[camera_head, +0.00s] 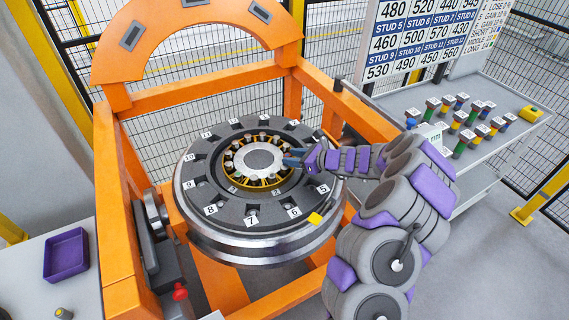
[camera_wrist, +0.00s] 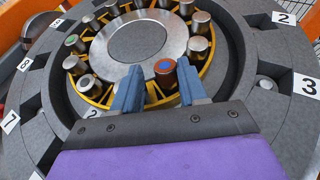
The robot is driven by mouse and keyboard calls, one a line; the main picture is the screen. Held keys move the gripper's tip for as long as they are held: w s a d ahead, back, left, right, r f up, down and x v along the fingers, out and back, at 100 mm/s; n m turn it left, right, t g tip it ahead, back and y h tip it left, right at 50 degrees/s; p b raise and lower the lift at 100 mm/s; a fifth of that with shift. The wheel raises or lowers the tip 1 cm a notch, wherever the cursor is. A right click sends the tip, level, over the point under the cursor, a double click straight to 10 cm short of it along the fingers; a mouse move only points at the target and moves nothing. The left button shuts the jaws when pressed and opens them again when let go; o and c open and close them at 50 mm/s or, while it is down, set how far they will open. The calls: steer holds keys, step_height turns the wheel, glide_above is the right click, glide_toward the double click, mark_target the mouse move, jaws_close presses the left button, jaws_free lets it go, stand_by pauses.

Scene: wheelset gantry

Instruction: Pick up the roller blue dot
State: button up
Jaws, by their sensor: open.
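The roller with the blue dot (camera_wrist: 165,74) is brown-sided and stands in the yellow cage (camera_wrist: 97,92) around the silver hub in the wrist view. My gripper (camera_wrist: 160,67) is open, with its two blue-grey fingers on either side of this roller. The right finger looks closer to it than the left; I cannot tell whether either touches. In the head view my gripper (camera_head: 291,157) reaches over the right side of the hub, and I cannot make out the blue-dot roller there. A green-dot roller (camera_wrist: 75,43) stands at the left of the cage.
Several other metal rollers (camera_wrist: 198,47) stand close around the cage. The dark numbered ring (camera_head: 221,205) surrounds it, inside the orange gantry (camera_head: 118,210). A purple tray (camera_head: 66,254) lies at left. A shelf at right holds several coloured studs (camera_head: 468,137).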

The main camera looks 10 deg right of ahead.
steer(key=shift+w+d+f, duration=0.55)
steer(key=shift+d+f, duration=0.05)
steer(key=shift+f, duration=0.05)
steer(key=shift+s+d+r, duration=0.1)
steer(key=shift+d+r, duration=0.1)
steer(key=shift+d, duration=0.35)
steer(key=shift+a, duration=1.15)
steer(key=c, duration=0.4)
steer(key=shift+d, duration=0.15)
steer(key=c, duration=0.3)
steer(key=shift+d, duration=0.35)
jaws_close()
